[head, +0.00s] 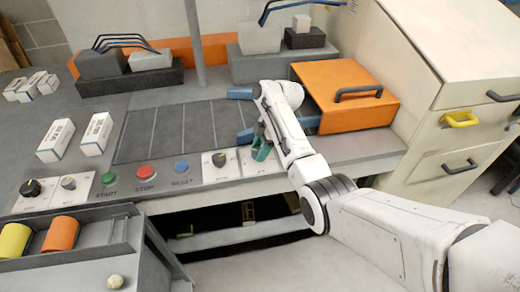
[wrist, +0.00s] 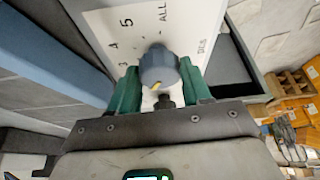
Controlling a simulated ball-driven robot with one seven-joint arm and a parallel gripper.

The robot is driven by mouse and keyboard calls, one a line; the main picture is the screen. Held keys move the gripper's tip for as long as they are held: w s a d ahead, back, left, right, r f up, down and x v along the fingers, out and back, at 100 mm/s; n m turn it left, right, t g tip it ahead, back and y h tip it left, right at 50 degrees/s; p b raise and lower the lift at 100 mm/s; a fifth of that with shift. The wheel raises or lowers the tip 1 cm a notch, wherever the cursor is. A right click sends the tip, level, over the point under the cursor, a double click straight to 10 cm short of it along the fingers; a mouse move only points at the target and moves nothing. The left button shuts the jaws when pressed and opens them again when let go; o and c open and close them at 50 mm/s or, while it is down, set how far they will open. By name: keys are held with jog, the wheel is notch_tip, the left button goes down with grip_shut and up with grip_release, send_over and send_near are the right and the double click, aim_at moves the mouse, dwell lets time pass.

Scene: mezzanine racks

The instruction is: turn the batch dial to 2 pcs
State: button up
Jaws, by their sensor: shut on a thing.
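The batch dial (wrist: 157,66) is a grey knob on a white plate (wrist: 95,20) printed with 3, 4, 5, ALL and PCS in the wrist view. Its yellow mark faces the near side, towards my gripper's body; any numbers there are hidden. The green fingers of my gripper (wrist: 159,78) stand on both sides of the knob, shut on it. In the head view my gripper (head: 262,148) is at the right end of the panel's front edge, over the rightmost white plate (head: 249,167), and hides the knob.
Left along the panel are another grey dial (head: 219,159), a blue RESET button (head: 182,166), a red STOP button (head: 146,173) and a green START button (head: 108,179). An orange box (head: 345,82) with a black handle stands close behind my arm. White boxes (head: 97,134) lie at the left.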

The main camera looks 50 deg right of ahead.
jog(key=o, duration=1)
jog(key=shift+o, duration=0.2)
jog(key=v, duration=1)
jog(key=shift+d+r+p, duration=0.2)
jog(key=shift+r+p, duration=0.15)
jog(key=shift+p, duration=0.05)
